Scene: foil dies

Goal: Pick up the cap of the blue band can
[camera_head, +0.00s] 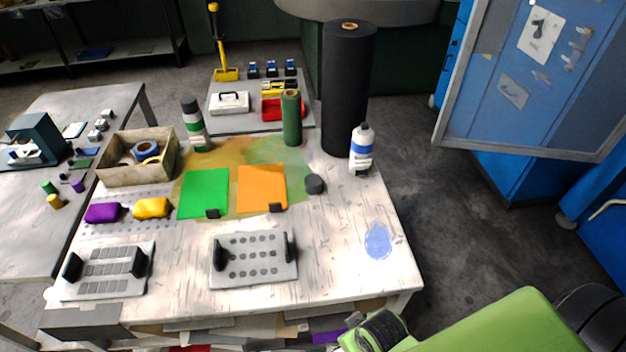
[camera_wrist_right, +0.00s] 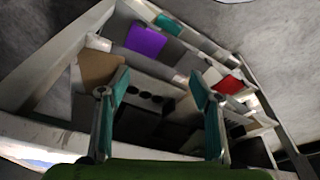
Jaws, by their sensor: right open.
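The blue band can (camera_head: 361,151) is white with a blue band and stands upright at the right back of the table. Its top is narrow and pale, with no dark cap on it. A short round dark cap (camera_head: 315,184) lies on the table to the left of the can, right of the orange sheet. My right gripper (camera_wrist_right: 160,92) is open and empty in the right wrist view, facing the cluttered shelf under the table. In the head view my right arm comes in low at the right, away from cap and can. My left gripper is not in view.
A tall black roll (camera_head: 347,90) stands close behind the can. A green roll (camera_head: 291,118) and a green band can (camera_head: 194,125) with a dark cap stand farther left. A perforated grey block (camera_head: 254,272) sits at the front. The table's right front is clear except a blue patch (camera_head: 377,240).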

